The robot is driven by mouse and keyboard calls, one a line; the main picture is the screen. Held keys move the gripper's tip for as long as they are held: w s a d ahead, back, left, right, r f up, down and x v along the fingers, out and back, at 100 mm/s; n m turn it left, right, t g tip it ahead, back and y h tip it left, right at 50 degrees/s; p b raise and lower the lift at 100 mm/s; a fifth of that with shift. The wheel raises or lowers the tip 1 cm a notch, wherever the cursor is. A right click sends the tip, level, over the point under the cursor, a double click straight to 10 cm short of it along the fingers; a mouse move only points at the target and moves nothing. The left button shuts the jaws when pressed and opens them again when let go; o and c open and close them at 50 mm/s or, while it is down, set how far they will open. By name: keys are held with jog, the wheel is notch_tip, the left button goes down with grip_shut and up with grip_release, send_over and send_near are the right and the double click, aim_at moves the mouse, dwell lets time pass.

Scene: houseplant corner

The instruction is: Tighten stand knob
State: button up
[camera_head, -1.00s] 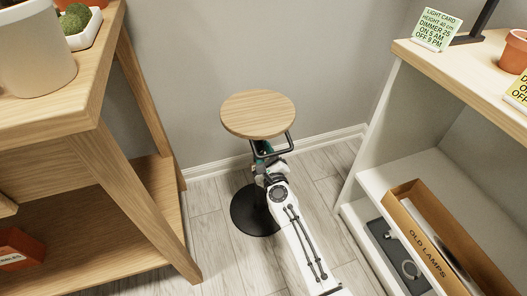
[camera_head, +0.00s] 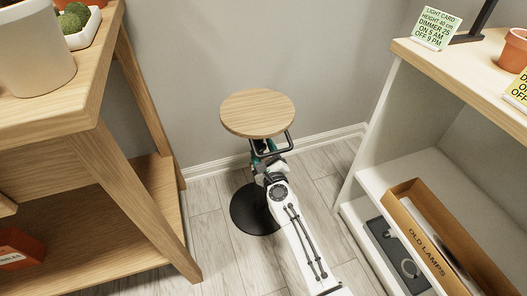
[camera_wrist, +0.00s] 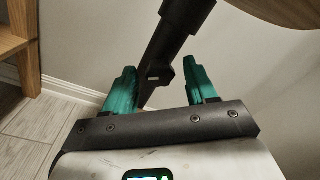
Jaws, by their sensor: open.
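The stand has a round wooden top (camera_head: 257,112), a black bracket under it and a round black base (camera_head: 245,212) on the floor. In the wrist view its dark pole (camera_wrist: 168,45) runs down from a thicker collar (camera_wrist: 188,12) and passes between my fingers. My gripper (camera_wrist: 159,68) has green fingers that are open, one on each side of the pole. It also shows under the top in the head view (camera_head: 261,148). A small dark part beside the right finger may be the knob, but I cannot tell. I cannot tell whether either finger touches anything.
A wooden shelf unit (camera_head: 120,180) stands at left, with a pot (camera_head: 35,55) on top. At right a white shelf (camera_head: 385,165) holds a box marked OLD LAMPS (camera_head: 425,240). The wall (camera_head: 300,40) is close behind the stand. Some floor is open between the shelves.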

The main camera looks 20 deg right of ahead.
jog(key=s+p, duration=0.3)
jog(key=s, duration=0.7)
jog(key=shift+s+a+f, duration=0.2)
jog(key=shift+s+a, duration=0.1)
jog(key=shift+s, duration=0.1)
jog(key=s+a+f+n+g+y, duration=0.25)
jog(key=s+n+g+y, duration=0.55)
jog(key=s+n, duration=0.95)
jog(key=s+d+r+n+g+h, duration=0.1)
jog(key=s+d+n+g+h, duration=0.4)
jog(key=s, duration=0.4)
jog(key=s+d+n+g+h, duration=0.2)
jog(key=s+d+n+g, duration=0.3)
jog(key=s, duration=0.4)
notch_tip(320, 180, up, 32)
jog(key=d+n+p, duration=0.1)
jog(key=p, duration=3)
jog(key=shift+f+t+p, duration=0.15)
jog(key=shift+t+p, duration=0.15)
jog(key=shift+p, duration=0.05)
